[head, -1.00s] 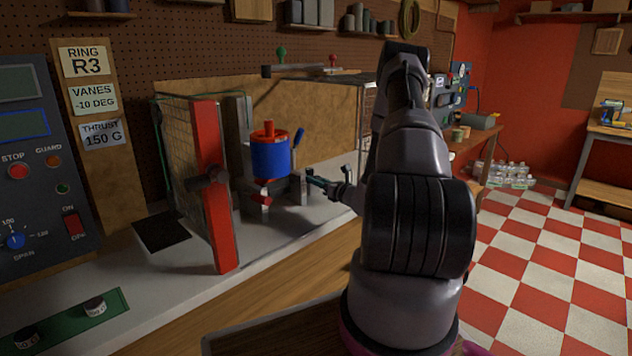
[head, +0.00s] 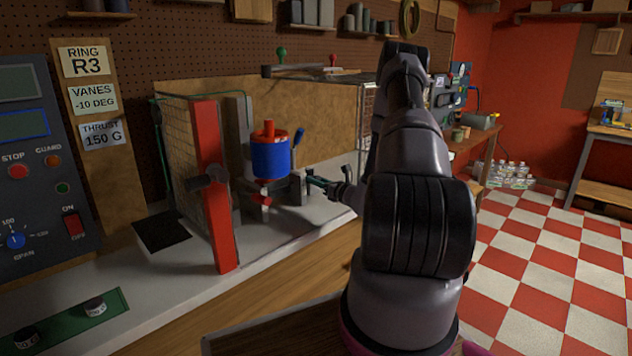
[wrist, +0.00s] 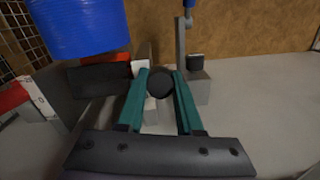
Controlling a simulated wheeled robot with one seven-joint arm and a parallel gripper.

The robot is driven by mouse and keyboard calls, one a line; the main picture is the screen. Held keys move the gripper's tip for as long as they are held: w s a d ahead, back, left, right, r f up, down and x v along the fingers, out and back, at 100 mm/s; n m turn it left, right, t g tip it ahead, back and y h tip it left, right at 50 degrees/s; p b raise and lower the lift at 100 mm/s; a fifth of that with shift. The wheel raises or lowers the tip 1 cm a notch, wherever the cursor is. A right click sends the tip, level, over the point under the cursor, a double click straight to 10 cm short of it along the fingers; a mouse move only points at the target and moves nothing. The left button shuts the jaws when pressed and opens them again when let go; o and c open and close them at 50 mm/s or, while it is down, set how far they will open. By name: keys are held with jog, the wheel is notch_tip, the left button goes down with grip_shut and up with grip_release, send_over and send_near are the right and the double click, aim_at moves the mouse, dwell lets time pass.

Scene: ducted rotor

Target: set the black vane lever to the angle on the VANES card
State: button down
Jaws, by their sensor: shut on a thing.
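The VANES card (head: 93,98) reads -10 DEG on the board at the left. The blue duct (head: 270,158) with a red top stands on the bench, and its lower part shows in the wrist view (wrist: 78,25). My gripper (head: 314,183) is low beside the duct, on its right. In the wrist view, the teal fingers of my gripper (wrist: 160,80) are closed on the round black knob of the vane lever (wrist: 160,84). The rest of the lever is mostly hidden. A white scale plate (wrist: 38,98) shows at the left, too small to read.
A red post and mesh guard (head: 213,190) stand left of the duct. A blue-handled upright lever (wrist: 181,35) rises from a grey block behind and right of the knob. The control panel (head: 40,170) is far left. Bench space right of the block is clear.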

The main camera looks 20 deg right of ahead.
jog(key=shift+s+f, duration=0.25)
jog(key=shift+f, duration=0.45)
jog(key=c, duration=0.6)
grip_release()
jog(key=shift+d, duration=0.1)
jog(key=v, duration=1)
jog(key=shift+s+d+r, duration=0.1)
jog(key=shift+s, duration=0.25)
